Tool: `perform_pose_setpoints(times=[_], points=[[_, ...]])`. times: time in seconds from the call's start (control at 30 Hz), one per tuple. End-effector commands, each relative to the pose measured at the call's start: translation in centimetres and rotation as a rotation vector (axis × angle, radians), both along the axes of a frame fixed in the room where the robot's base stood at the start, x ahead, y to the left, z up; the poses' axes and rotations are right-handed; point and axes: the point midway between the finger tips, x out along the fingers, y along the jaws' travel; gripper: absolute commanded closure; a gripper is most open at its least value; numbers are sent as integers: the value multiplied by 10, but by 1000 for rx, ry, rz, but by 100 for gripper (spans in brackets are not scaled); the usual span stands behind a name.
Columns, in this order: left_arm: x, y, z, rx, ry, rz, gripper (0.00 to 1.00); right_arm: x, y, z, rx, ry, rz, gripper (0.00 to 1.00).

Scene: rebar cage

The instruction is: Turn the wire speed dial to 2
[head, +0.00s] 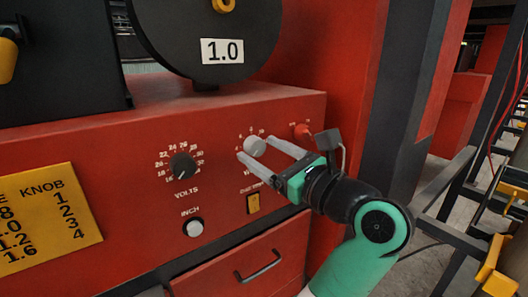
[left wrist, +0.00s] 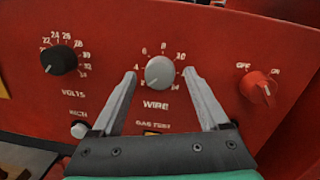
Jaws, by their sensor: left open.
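The wire speed dial is a round light grey knob on the red panel, seen in the head view (head: 255,146) and in the left wrist view (left wrist: 160,72) above the word WIRE. My left gripper (head: 257,149) is open, with one fingertip on each side of the knob. In the left wrist view, the gripper (left wrist: 160,75) shows small gaps between both fingers and the knob. My right gripper is not in view.
A black VOLTS knob (head: 183,165) is left of the dial, with a pale INCH button (head: 194,227) below it. A red off/on knob (left wrist: 260,88) is close on the right. A yellow KNOB chart (head: 48,222) is at left, and a 1.0 label (head: 222,51) above.

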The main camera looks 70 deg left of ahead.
Motion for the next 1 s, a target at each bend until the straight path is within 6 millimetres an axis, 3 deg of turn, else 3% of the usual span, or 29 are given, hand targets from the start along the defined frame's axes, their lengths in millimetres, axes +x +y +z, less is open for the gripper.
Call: perform_pose_setpoints(times=[0.17,0.53,0.7,1.0], points=[[7,-20,0,-1,2,-4,22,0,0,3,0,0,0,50],[31,-97,-6,-1,2,-3,22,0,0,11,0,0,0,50],[34,-110,-7,0,0,0,22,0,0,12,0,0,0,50],[34,-110,-8,0,-1,0,22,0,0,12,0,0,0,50]])
